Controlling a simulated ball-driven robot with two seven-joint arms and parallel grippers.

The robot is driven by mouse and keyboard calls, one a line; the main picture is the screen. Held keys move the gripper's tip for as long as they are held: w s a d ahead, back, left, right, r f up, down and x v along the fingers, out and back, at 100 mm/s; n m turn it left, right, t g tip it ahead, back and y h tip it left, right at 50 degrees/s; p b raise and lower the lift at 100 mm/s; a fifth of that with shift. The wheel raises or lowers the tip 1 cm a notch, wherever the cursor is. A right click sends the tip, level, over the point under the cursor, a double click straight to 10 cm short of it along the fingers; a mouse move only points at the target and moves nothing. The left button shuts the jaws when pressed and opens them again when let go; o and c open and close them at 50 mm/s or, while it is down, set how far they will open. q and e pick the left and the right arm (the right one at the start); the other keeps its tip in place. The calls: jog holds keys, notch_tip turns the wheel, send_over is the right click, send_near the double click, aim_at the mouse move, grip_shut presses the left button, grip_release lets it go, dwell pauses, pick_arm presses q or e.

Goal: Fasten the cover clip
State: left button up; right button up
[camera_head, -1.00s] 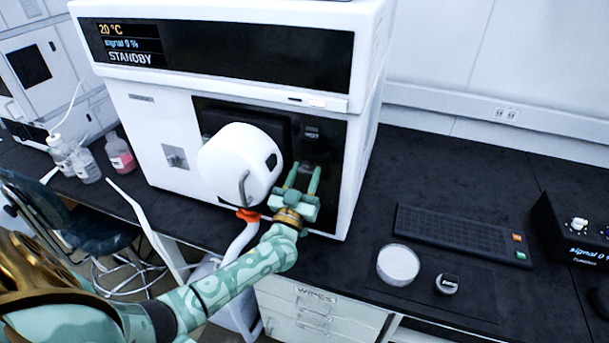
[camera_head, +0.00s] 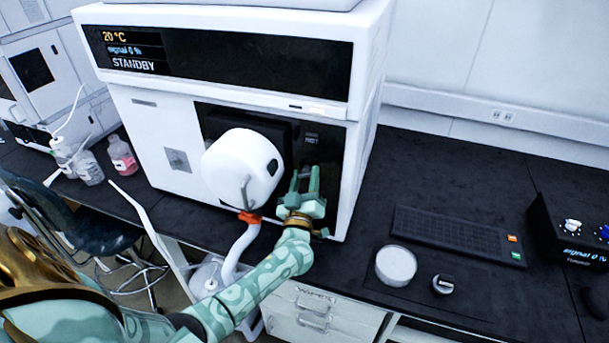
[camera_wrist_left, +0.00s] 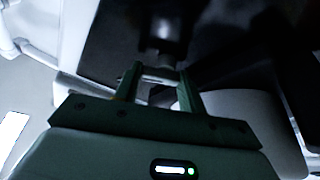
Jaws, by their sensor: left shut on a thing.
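My left gripper (camera_head: 305,173) is at the instrument's dark front panel, just right of a white rounded housing (camera_head: 232,165) with a grey lever. In the left wrist view its two fingers (camera_wrist_left: 160,74) close on a small, pale, bar-like piece, which I take to be the cover clip (camera_wrist_left: 161,78). A dark, blurred part with a lighter spot lies just beyond it. The fingers hide the clip in the head view, so I cannot tell whether it is fastened. My right gripper is not in view.
The white instrument (camera_head: 155,120) shows STANDBY. An orange collar (camera_head: 250,217) and white hose hang below the housing, close to my arm. Bench right of it holds a keyboard (camera_head: 458,235), a round white dish (camera_head: 396,264) and a small knob (camera_head: 446,284). Bottles stand left.

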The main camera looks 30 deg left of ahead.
pick_arm(q)
jog(key=n+g+p, duration=0.1)
jog(key=n, duration=0.1)
jog(key=n+g+y+p, duration=0.1)
jog(key=n, duration=0.2)
jog(key=n+g+p, duration=0.1)
jog(key=n+p, duration=0.1)
jog(key=n, duration=0.1)
jog(key=shift+r+y, duration=0.3)
jog(key=shift+y, duration=0.1)
jog(key=n+g+p, duration=0.1)
jog(key=n+p, duration=0.1)
jog(key=n, duration=0.1)
jog(key=shift+a+n, duration=0.1)
jog(key=shift+n, duration=0.3)
jog(key=shift+n+g+p, duration=0.7)
jog(key=shift+n+p, duration=0.15)
jog(key=shift+n, duration=0.25)
jog(key=shift+s+h, duration=0.1)
jog(key=shift+h, duration=0.2)
jog(key=shift+f, duration=0.1)
jog(key=o, duration=1)
